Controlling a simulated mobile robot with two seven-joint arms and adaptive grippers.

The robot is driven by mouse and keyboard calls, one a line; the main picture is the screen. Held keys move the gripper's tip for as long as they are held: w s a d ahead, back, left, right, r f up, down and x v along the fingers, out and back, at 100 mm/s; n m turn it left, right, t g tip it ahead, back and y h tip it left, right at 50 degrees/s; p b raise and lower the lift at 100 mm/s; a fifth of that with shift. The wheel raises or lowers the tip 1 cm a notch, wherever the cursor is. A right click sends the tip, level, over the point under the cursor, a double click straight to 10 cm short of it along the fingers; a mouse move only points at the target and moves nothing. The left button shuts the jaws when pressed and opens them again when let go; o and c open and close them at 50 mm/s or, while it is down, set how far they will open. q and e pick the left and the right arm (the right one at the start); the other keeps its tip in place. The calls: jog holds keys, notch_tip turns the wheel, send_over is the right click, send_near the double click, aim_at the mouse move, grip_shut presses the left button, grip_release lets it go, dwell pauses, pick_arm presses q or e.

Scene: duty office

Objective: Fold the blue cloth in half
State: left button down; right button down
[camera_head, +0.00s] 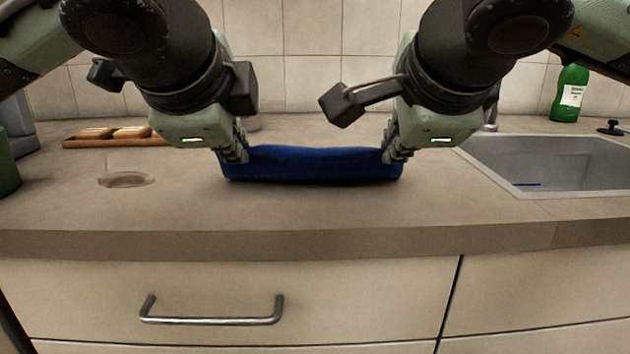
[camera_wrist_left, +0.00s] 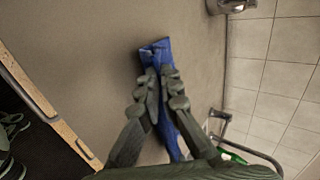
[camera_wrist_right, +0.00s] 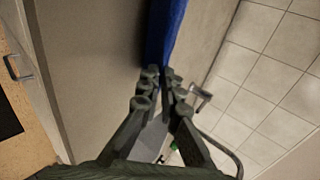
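The blue cloth (camera_head: 312,165) shows as a wide, low band across the middle of the counter, between my two grippers. My left gripper (camera_head: 236,152) is at its left end. In the left wrist view the fingers (camera_wrist_left: 159,76) are close together with the cloth (camera_wrist_left: 156,50) pinched between them. My right gripper (camera_head: 394,152) is at its right end. In the right wrist view the fingertips (camera_wrist_right: 159,76) close on the end of the cloth (camera_wrist_right: 164,30). The cloth's far side is hidden in the head view; I cannot tell whether its lower edge touches the counter.
A sink (camera_head: 560,165) is set into the counter at the right, with a green bottle (camera_head: 570,95) behind it. A wooden board (camera_head: 115,138) with bread-like pieces lies at the back left. The counter front (camera_head: 310,212) is clear. A tiled wall (camera_head: 310,60) stands behind.

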pick_arm(q)
jog(key=shift+s+f+t, duration=0.2)
jog(key=shift+t, duration=0.1)
pick_arm(e)
jog(key=shift+s+f+t, duration=0.2)
jog(key=shift+t, duration=0.1)
pick_arm(q)
jog(key=c, duration=1.4)
grip_release()
jog(key=shift+c, duration=0.2)
pick_arm(e)
jog(key=c, duration=1.4)
grip_release()
jog(key=shift+c, duration=0.2)
